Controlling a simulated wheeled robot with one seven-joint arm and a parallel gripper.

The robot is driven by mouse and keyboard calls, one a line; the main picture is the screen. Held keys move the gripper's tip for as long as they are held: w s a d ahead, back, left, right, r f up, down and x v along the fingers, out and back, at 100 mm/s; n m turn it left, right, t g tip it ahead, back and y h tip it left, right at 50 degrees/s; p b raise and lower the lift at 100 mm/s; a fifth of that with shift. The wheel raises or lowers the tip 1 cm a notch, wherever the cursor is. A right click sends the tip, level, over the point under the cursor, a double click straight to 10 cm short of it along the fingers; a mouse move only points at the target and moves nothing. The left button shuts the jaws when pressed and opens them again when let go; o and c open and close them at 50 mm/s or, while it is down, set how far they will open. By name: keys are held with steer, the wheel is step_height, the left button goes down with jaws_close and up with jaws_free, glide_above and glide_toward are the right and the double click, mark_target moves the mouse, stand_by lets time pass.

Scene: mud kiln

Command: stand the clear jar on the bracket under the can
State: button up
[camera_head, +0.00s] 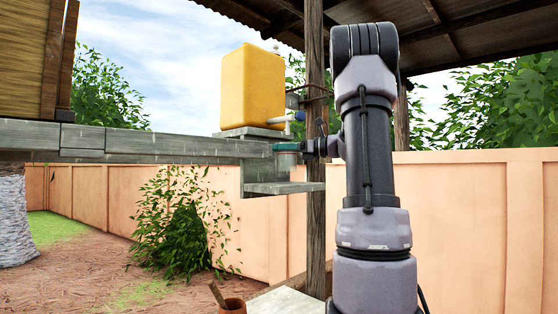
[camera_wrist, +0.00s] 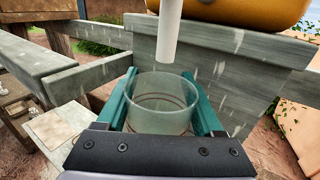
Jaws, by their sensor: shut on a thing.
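The clear jar (camera_wrist: 160,112) is upright between the two green fingers of my gripper (camera_wrist: 162,98), which is shut on it. In the head view my gripper (camera_head: 287,147) comes in from the right, just under the tap and above the bracket (camera_head: 284,188). The bracket is a grey ledge below the yellow can (camera_head: 253,88). In the wrist view a white spout (camera_wrist: 170,28) hangs over the jar's back rim. The jar looks empty. I cannot tell whether its base touches the bracket.
The can stands on a small slab at the end of a long grey beam (camera_head: 160,146). A wooden post (camera_head: 316,220) stands right behind the bracket. A brown pot (camera_head: 232,306) is low in front. A peach wall (camera_head: 460,230) runs behind.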

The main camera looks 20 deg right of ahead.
mark_target(279, 158)
steer(key=shift+f, duration=1.75)
steer(key=shift+f, duration=0.15)
steer(key=o, duration=1.4)
steer(key=shift+s+d, duration=0.15)
steer(key=shift+d, duration=0.05)
steer(key=v, duration=1.1)
steer(key=shift+s+d, duration=0.2)
steer(key=shift+d, duration=0.05)
